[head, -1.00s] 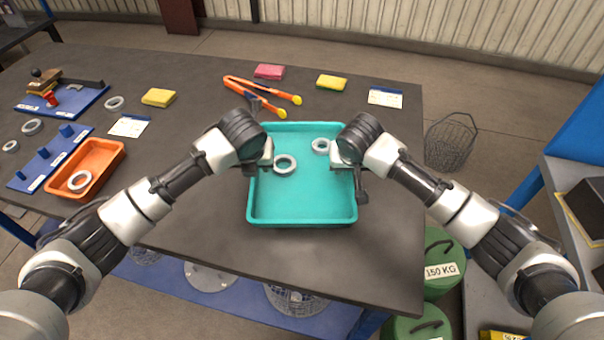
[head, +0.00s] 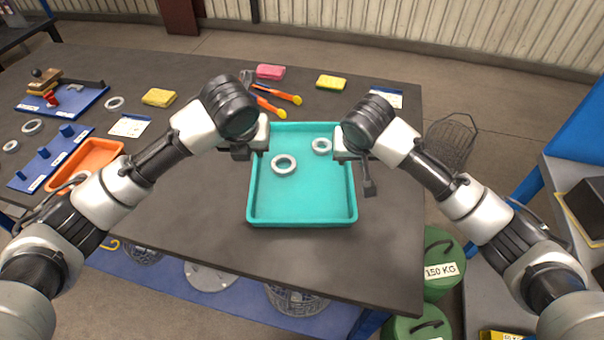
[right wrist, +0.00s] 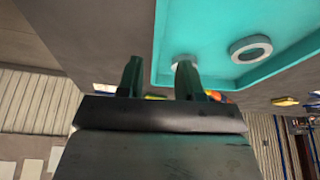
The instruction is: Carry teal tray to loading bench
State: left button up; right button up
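The teal tray (head: 302,205) lies flat on the dark table and holds two grey rings, one at left (head: 284,164) and one at the back right (head: 322,146). My left gripper (head: 243,150) is at the tray's left rim, toward the back; its fingers are mostly hidden by the wrist. My right gripper (head: 362,175) is at the right rim. In the right wrist view its two fingers (right wrist: 159,80) stand apart, with the tray's edge (right wrist: 158,45) showing between them. I cannot tell whether either gripper touches the tray. No loading bench is clearly identifiable.
The dark table (head: 200,220) is clear in front of the tray. An orange tray (head: 85,160) and blue fixtures are at left.

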jog(key=v, duration=0.5)
jog(key=shift+r, duration=0.15)
jog(key=shift+s, duration=0.1)
